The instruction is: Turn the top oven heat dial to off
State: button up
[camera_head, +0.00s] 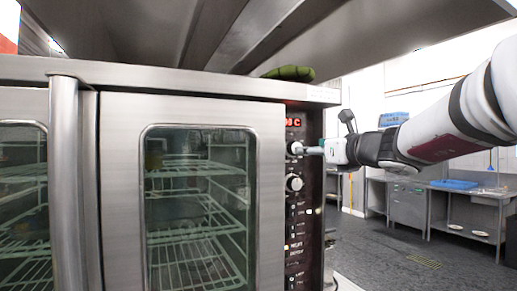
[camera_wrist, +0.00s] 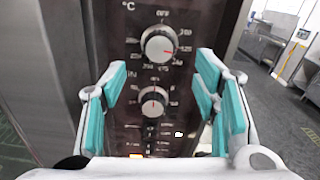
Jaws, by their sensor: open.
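The top oven heat dial (camera_wrist: 158,44) is a round silver knob on the dark control panel, with a red pointer toward the right side of its printed scale. The word OFF is printed above it. The same dial (camera_head: 296,148) shows in the head view, below the red lit display. My gripper (camera_head: 313,150) reaches in from the right, its tip beside this dial. In the wrist view my gripper (camera_wrist: 160,82) has its teal-padded fingers spread wide, with the top dial beyond and above the fingertips and nothing between the pads.
A second knob (camera_wrist: 153,101) sits below the top dial, seen between the fingers. The oven door (camera_head: 270,190) with its tall handle (camera_head: 64,190) is left of the panel. A hood overhangs above. A steel counter (camera_head: 470,192) stands at the back right, with open floor before it.

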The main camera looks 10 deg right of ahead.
aim_at(290, 144)
jog(key=x, duration=0.7)
jog(key=shift+w+a+p, duration=0.15)
jog(key=shift+w+p, duration=0.15)
jog(key=shift+p, duration=0.1)
jog(key=c, duration=1.2)
